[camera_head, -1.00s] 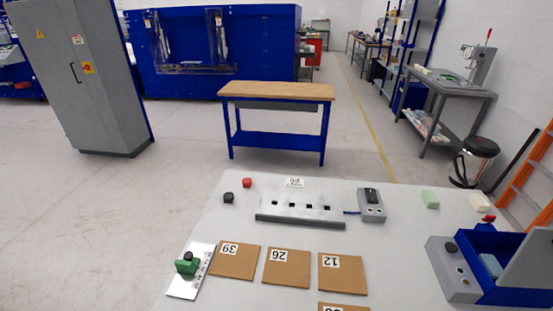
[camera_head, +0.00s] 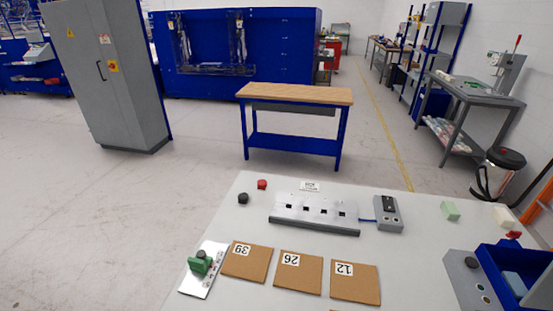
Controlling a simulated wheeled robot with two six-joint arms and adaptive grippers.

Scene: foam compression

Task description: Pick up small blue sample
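A small light-blue block (camera_head: 515,283) is in the open blue box (camera_head: 492,258) at the lower right of the table. It is the only small blue sample-like piece I can make out, and it is partly cut by the picture's edge. Neither of my grippers is in view.
The white table (camera_head: 395,262) holds numbered brown cards (camera_head: 298,273), a slotted metal fixture (camera_head: 315,210) and a grey control box (camera_head: 388,212). A green device (camera_head: 201,263) is at the left.

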